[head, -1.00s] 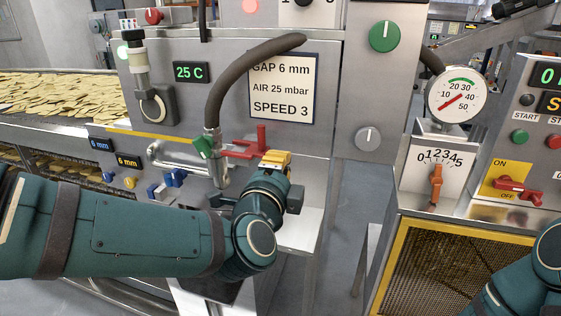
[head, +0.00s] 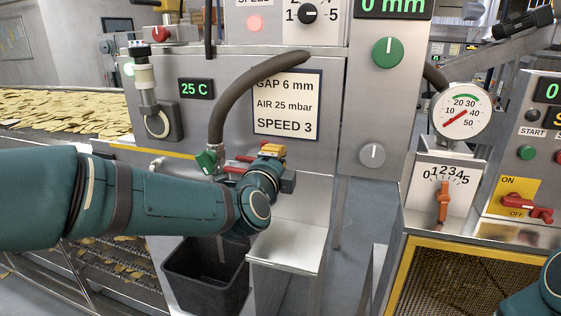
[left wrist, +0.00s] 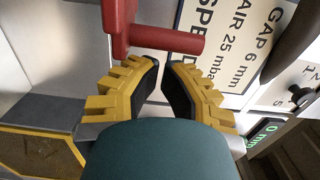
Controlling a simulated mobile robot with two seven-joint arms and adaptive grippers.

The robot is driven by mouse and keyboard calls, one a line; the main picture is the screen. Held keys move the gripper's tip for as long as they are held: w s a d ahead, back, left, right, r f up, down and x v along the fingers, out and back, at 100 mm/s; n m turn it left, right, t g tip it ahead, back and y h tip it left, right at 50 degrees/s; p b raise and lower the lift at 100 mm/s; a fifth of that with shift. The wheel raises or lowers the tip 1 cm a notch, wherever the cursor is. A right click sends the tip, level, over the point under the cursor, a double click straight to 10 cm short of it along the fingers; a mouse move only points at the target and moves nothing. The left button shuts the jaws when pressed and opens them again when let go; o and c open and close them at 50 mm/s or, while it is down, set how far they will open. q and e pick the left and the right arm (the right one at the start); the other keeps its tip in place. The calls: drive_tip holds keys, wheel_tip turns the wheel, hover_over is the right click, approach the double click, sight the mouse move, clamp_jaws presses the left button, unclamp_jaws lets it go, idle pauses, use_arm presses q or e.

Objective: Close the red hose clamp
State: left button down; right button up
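In the left wrist view, a red arm (left wrist: 121,25) with a round red crossbar (left wrist: 168,41) lies just beyond the fingertips. The yellow fingers of my left gripper (left wrist: 163,66) meet almost at their tips, with only a narrow gap and nothing between them. I cannot tell whether they touch the red bar. My right gripper is out of view.
The dark hose (head: 226,103) arches above the clamp, in front of the machine panel. A settings sign (head: 287,104) is behind it. A black bin (head: 205,278) and a metal ledge (head: 287,248) are below my left arm. The gauge stand (head: 443,187) is to the right.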

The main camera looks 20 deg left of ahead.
use_arm(q)
drive_tip(key=shift+a, duration=0.1)
drive_tip(key=a, duration=0.5)
drive_tip(key=shift+w+a+b, duration=0.1)
drive_tip(key=shift+a+b, duration=0.2)
drive_tip(key=shift+a, duration=0.05)
